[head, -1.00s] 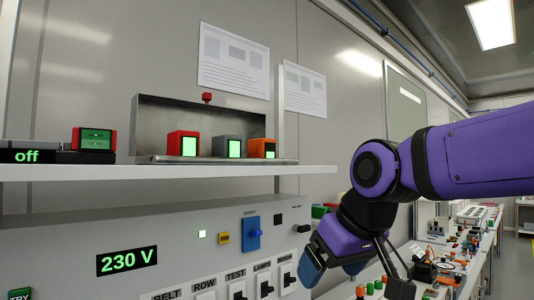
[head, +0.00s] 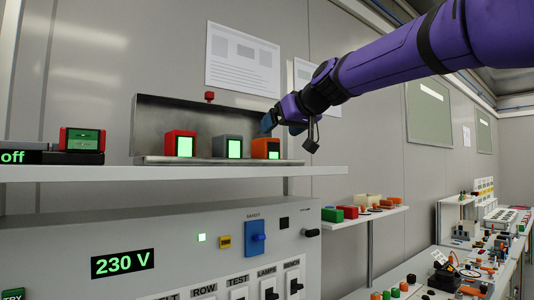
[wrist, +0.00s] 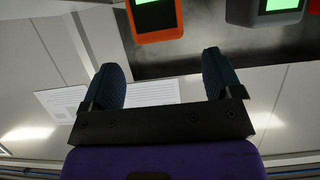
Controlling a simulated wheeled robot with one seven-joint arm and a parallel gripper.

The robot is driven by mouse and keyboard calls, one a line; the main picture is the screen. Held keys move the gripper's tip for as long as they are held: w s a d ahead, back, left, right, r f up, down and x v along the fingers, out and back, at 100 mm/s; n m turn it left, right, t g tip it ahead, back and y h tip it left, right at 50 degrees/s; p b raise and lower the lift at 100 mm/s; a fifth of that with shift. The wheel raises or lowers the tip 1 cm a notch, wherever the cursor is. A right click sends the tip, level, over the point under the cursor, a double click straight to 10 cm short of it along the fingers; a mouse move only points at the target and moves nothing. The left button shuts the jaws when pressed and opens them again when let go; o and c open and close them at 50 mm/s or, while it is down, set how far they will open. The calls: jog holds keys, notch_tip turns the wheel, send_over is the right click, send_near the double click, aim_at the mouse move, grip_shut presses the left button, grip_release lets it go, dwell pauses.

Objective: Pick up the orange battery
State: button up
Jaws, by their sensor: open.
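The orange battery (head: 265,148), a block with a lit green face, stands at the right end of the metal charging rack (head: 170,110) on the shelf. My gripper (head: 268,121) is open and empty, just above and behind the orange battery's top in the head view. In the wrist view my two fingers (wrist: 162,78) are spread apart, with the orange battery (wrist: 154,20) at the top edge, beyond the fingertips and not between them. The battery is partly cut off there.
A grey battery (head: 227,147) stands close to the left of the orange one, and a red battery (head: 180,144) further left. A small red knob (head: 209,96) tops the rack's back wall. The shelf (head: 200,173) is clear to the right.

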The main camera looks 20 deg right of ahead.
aim_at(266, 141)
jog(key=x, duration=0.7)
jog(key=shift+w+a+f, duration=0.1)
jog(key=shift+w+f, duration=0.15)
jog(key=shift+f, duration=0.2)
jog(key=c, duration=1.2)
jog(key=shift+r, duration=0.15)
